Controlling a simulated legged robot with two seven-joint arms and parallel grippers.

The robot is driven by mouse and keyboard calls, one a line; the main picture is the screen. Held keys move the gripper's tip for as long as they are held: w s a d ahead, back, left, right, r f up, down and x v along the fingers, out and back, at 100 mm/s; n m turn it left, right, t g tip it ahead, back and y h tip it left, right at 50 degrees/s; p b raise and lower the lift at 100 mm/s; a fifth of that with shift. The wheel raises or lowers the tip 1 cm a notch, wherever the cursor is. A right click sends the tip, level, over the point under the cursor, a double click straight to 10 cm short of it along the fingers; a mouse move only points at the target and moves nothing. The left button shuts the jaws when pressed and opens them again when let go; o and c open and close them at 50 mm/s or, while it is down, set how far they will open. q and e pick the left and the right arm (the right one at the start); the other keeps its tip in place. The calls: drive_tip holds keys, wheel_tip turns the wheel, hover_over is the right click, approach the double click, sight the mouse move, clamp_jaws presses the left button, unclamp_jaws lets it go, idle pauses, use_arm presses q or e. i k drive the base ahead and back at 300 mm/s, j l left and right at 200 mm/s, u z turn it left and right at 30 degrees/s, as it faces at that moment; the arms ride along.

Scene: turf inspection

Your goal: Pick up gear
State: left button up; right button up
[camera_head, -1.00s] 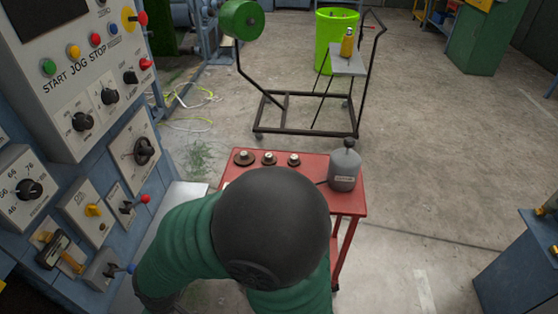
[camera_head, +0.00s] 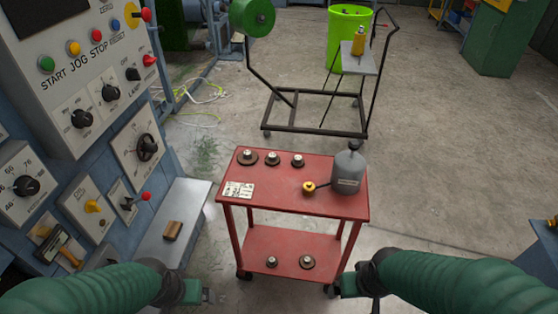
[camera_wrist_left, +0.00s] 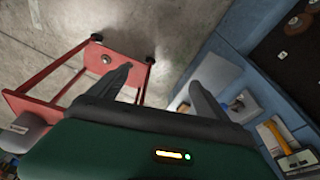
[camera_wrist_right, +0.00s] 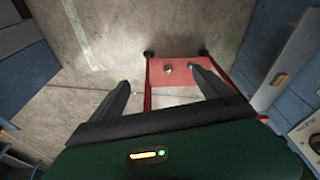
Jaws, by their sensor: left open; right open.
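Three small dark gears with light hubs stand in a row on the red cart's top: left gear (camera_head: 247,157), middle gear (camera_head: 272,158), right gear (camera_head: 297,160). Two similar gears, one left (camera_head: 271,261) and one right (camera_head: 307,262), lie on the lower shelf. One lower-shelf gear shows in the left wrist view (camera_wrist_left: 106,60), and one in the right wrist view (camera_wrist_right: 168,70). My left gripper (camera_head: 208,295) is open and empty, left of the cart's near side. My right gripper (camera_head: 342,288) is open and empty by the cart's near right leg. Neither touches a gear.
The red cart (camera_head: 275,196) also bears a grey oil can (camera_head: 347,173) with a yellow-tipped spout and a paper card (camera_head: 238,190). A control panel (camera_head: 90,110) stands left, with a brown block (camera_head: 173,230) on its ledge.

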sight(272, 159)
drive_tip(key=u, duration=2.5)
drive_tip(key=z, duration=2.55)
drive_tip(key=i+j, duration=0.15)
drive_tip(key=i, duration=0.3)
drive_tip(key=i+j, duration=0.15)
drive_tip(key=i, duration=0.3)
drive_tip(key=i+j, duration=0.15)
drive_tip(key=i, duration=0.35)
drive_tip(key=k+j+u, duration=0.05)
